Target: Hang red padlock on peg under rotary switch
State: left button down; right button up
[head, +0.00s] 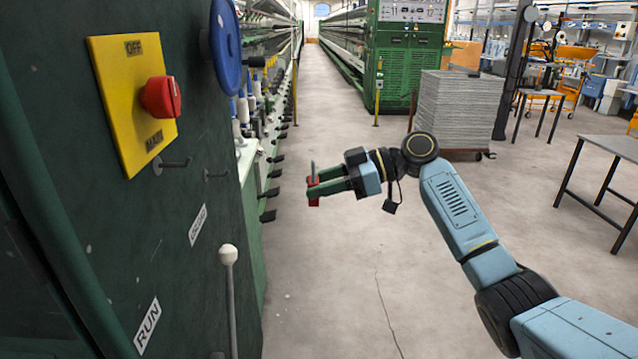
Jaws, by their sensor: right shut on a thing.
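The red padlock (313,202) is small and hangs upright between the fingertips of my right gripper (315,187), with its grey shackle (313,167) sticking up above the fingers. The fingers cover part of its body. The gripper is shut on it, in the air over the aisle, right of the green machine panel. The rotary switch (161,96) is a red knob on a yellow plate (112,70) marked OFF and MAIN. A short metal peg (174,164) sticks out of the panel just below the plate. The peg is empty and apart from the padlock. My left gripper is out of view.
A lever with a white ball (228,255) stands in front of the panel, lower down. The floor (330,290) between panel and arm is clear.

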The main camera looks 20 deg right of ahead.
jog(key=shift+r, duration=0.15)
jog(key=shift+r+p, duration=0.55)
jog(key=shift+r, duration=0.15)
jog(key=s+d, duration=0.2)
jog(key=d, duration=0.5)
jog(key=shift+s+b, duration=0.15)
jog(key=shift+b, duration=0.3)
dwell(0.8)
